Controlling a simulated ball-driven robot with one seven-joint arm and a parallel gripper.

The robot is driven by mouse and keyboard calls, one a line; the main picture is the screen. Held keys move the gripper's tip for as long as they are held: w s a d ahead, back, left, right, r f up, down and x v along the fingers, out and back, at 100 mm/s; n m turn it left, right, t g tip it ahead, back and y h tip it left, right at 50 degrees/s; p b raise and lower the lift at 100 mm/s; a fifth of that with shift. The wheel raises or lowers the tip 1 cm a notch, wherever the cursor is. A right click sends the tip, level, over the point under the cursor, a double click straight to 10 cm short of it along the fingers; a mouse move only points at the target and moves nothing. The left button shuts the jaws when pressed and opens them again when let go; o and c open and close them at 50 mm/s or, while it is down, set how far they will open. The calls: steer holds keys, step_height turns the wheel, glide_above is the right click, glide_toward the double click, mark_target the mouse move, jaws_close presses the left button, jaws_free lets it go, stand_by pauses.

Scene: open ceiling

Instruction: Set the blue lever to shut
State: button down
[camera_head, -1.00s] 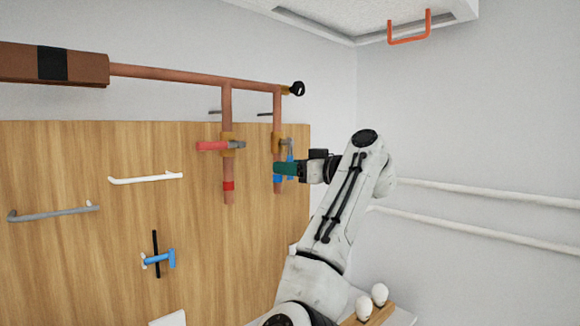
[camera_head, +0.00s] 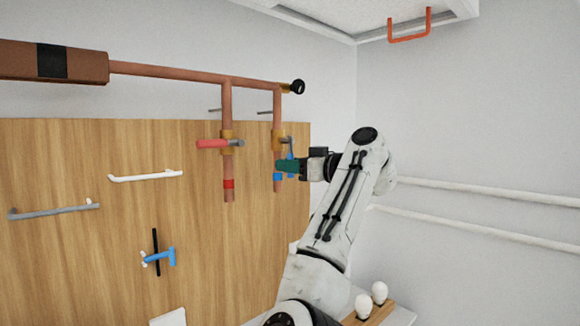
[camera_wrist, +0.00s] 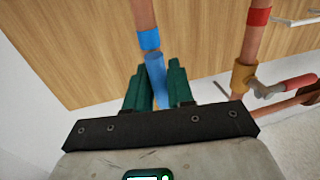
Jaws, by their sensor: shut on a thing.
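The blue lever (camera_head: 290,177) hangs down from the brass valve (camera_head: 278,138) on the right copper pipe, its handle roughly along the pipe. My gripper (camera_head: 282,166) comes from the right with its green fingers across the lever, hiding its middle. In the wrist view the blue lever (camera_wrist: 156,82) lies between the two green fingers of my gripper (camera_wrist: 158,75), which are shut on it. A blue band (camera_head: 277,176) circles the pipe near its lower end, and it also shows in the wrist view (camera_wrist: 149,39).
A red lever (camera_head: 212,143) points left from the valve on the neighbouring pipe, which has a red band (camera_head: 229,184). A horizontal copper pipe (camera_head: 170,74) runs above. The wooden board (camera_head: 80,155) stands behind, with white and grey handles. White rails (camera_head: 480,194) line the right wall.

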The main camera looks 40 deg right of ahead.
steer(key=d+r+n+g+h+b, duration=0.1)
steer(key=d+r+n, duration=0.4)
steer(key=n, duration=1)
steer(key=shift+w+d+r+g+h+b, duration=0.15)
steer(key=shift+d+r+g+h+b, duration=0.25)
steer(key=shift+h, duration=0.8)
steer(key=shift+a+n, duration=0.2)
steer(key=shift+n, duration=0.1)
steer(key=c, duration=1.1)
jaws_free()
